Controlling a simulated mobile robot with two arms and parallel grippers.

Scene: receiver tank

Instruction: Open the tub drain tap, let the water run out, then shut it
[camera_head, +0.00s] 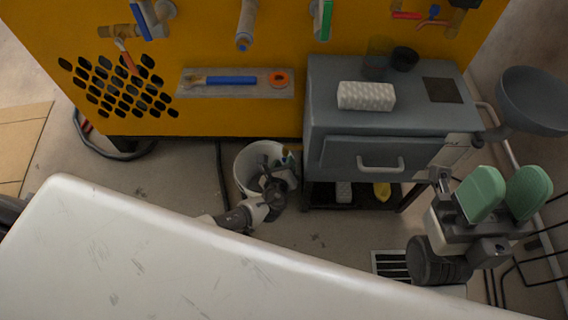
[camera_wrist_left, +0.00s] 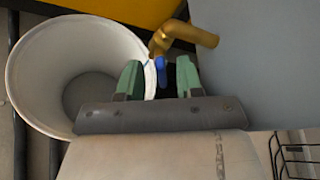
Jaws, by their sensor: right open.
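A brass tap (camera_wrist_left: 190,32) with a blue handle (camera_wrist_left: 160,68) shows in the left wrist view, at the edge of a plain grey surface. My left gripper (camera_wrist_left: 159,76) has its green fingers apart, with the blue handle between or just beyond them; contact is unclear. In the head view my left gripper (camera_head: 283,160) is at the white bucket, and the tap is not clearly visible there. The bucket (camera_head: 244,170) stands on the floor and is close to the tap in the left wrist view (camera_wrist_left: 40,60). No running water shows. My right gripper (camera_head: 505,195) is open and empty at the right.
A grey cabinet (camera_head: 340,155) with a drawer handle stands right of the bucket, bearing a white textured block (camera_head: 366,96). A yellow panel (camera_head: 200,50) with valves is behind. A scuffed white surface (camera_head: 150,260) fills the lower foreground. A floor grate (camera_head: 391,265) lies near my right arm.

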